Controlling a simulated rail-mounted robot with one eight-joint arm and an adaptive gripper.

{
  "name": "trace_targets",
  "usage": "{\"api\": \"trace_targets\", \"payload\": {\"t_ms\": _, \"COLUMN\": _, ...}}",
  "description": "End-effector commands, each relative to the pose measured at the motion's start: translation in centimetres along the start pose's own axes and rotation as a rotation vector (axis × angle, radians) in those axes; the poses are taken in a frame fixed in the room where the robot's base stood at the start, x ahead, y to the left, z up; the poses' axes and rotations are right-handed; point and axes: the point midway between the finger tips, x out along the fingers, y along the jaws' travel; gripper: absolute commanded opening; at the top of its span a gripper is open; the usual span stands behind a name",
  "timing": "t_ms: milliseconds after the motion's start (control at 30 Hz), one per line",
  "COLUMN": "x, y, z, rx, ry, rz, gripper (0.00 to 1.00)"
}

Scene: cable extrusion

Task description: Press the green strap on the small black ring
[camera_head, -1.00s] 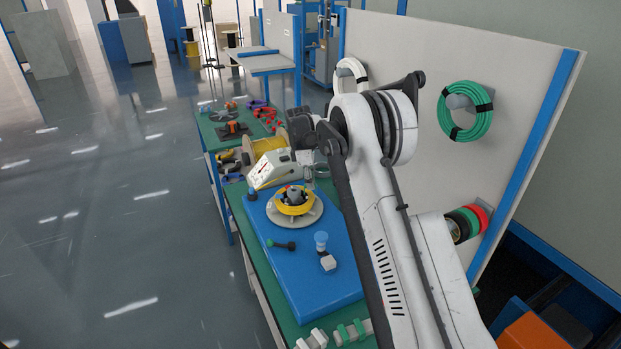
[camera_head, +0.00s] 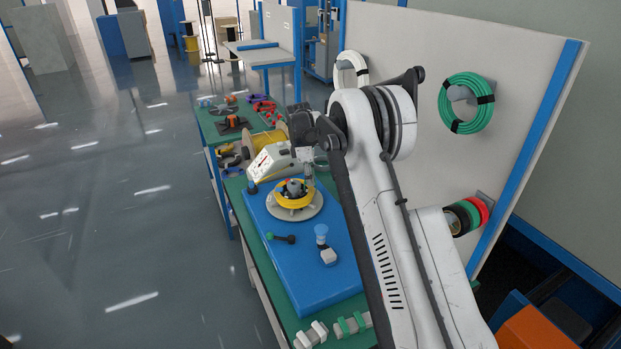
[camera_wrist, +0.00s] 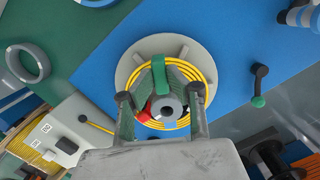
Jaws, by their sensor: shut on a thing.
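A coil of yellow cable (camera_head: 280,196) sits around a hub on a round pale base (camera_head: 313,212). It also shows in the wrist view (camera_wrist: 208,68). A green strap (camera_wrist: 159,75) lies across the coil's upper side in the wrist view. A grey-black round piece (camera_wrist: 167,107) is at the hub's middle; I cannot tell whether it is the small black ring. My gripper (camera_wrist: 161,95) is over the coil, its fingers either side of the hub, apparently shut on it. The grip contact is partly hidden. In the head view my gripper (camera_head: 309,178) is at the coil's right side.
The base stands on a blue mat (camera_head: 310,285). A black handle with a green knob (camera_head: 281,238) and a blue-topped stand (camera_head: 325,246) are in front. A white machine (camera_head: 267,163) and yellow spool (camera_head: 262,142) are behind. A grey ring (camera_wrist: 28,63) lies beside the mat.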

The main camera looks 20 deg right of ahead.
Motion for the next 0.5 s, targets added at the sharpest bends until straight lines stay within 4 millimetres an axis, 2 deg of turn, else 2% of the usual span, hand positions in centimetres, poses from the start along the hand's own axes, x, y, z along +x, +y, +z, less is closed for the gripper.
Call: {"api": "trace_targets", "payload": {"t_ms": 500, "x": 1.9, "y": 0.0, "z": -0.3, "rx": 0.000, "ry": 0.000, "rz": 0.000, "gripper": 0.00}}
